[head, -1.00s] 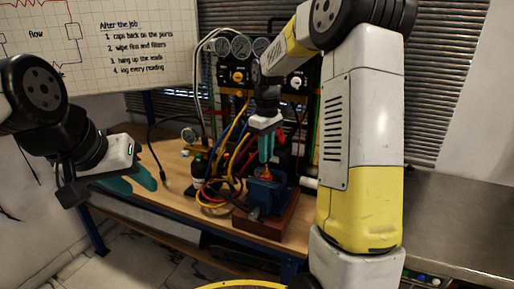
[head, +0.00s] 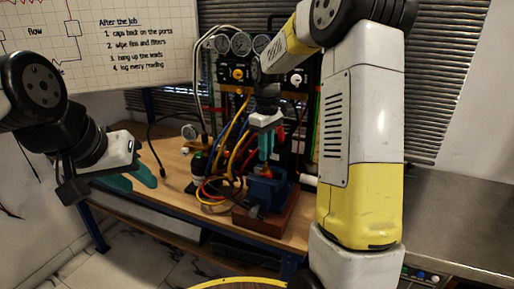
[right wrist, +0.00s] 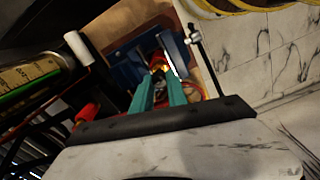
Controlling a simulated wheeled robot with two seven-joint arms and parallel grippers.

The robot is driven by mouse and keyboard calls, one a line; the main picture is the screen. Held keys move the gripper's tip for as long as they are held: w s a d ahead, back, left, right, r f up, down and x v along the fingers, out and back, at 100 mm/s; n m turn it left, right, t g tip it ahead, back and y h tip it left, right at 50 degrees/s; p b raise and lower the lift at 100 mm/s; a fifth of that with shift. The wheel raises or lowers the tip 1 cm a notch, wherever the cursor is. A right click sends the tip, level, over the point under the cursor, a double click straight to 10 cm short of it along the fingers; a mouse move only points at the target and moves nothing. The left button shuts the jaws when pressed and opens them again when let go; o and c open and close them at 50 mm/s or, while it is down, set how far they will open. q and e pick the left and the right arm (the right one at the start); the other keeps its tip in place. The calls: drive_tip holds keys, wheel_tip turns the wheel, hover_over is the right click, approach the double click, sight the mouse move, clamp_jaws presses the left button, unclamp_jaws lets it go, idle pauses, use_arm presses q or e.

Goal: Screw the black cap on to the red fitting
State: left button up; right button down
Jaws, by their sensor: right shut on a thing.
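The red fitting (head: 267,174) stands upright in the blue vise (head: 262,190) on the bench. My right gripper (head: 266,158) points down directly above it, its teal fingers close together. In the right wrist view the fingertips (right wrist: 159,76) are shut on the small dark cap (right wrist: 157,71), largely hidden between them. The cap is at the top of the fitting; I cannot tell whether the threads are engaged. My left gripper (head: 140,178) is off to the left, its teal fingers apart and empty, near the bench's left edge.
The vise sits on a reddish-brown block (head: 266,222). Coloured hoses (head: 215,190) loop close to its left. A gauge panel (head: 240,60) stands behind, and a small gauge (head: 190,132) is at the left. The bench's left front (head: 172,180) is clear.

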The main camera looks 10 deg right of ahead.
drive_tip(key=shift+f, duration=0.25)
drive_tip(key=shift+f, duration=0.75)
drive_tip(key=shift+f, duration=0.25)
idle(0.8)
drive_tip(key=m, duration=0.4)
drive_tip(key=shift+m, duration=0.6)
drive_tip(key=m, duration=0.3)
drive_tip(key=shift+m, duration=0.3)
drive_tip(key=shift+a+m, duration=0.1)
drive_tip(key=shift+m, duration=0.7)
